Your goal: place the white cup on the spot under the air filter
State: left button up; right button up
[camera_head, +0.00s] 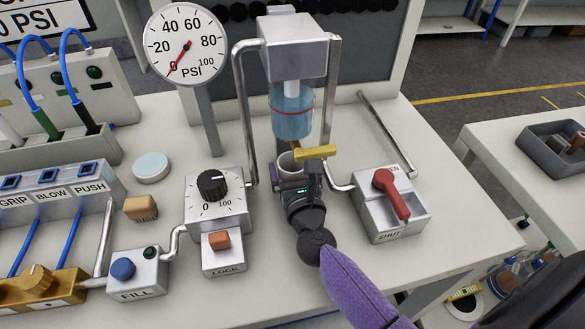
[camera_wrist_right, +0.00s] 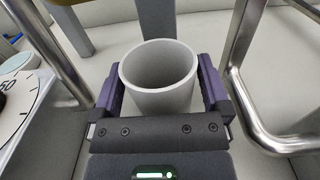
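The white cup (camera_head: 286,162) stands upright directly below the air filter (camera_head: 291,108), a clear blue bowl under a grey metal head. A yellow lever handle (camera_head: 315,152) at the filter's lower end partly covers the cup in the head view. My right gripper (camera_head: 291,178) is around the cup, one purple finger on each side. The wrist view shows the empty cup (camera_wrist_right: 158,78) between the fingers of this gripper (camera_wrist_right: 160,92), which appear to press on its sides. The spot under the cup is hidden, and I cannot tell whether the cup touches it. My left gripper is out of view.
Bent metal pipes (camera_head: 241,110) run close on both sides of the filter. A regulator box with a black knob (camera_head: 211,186) stands to the left, a red-handled valve (camera_head: 391,194) to the right. A pale round disc (camera_head: 152,167) lies farther left.

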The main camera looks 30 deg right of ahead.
jog(key=shift+r, duration=0.2)
jog(key=b+v, duration=0.1)
jog(key=v, duration=1)
jog(key=shift+s+a+f, duration=0.1)
jog(key=shift+s+f, duration=0.05)
jog(key=shift+f, duration=0.05)
jog(key=shift+s+r, duration=0.1)
jog(key=shift+s, duration=0.2)
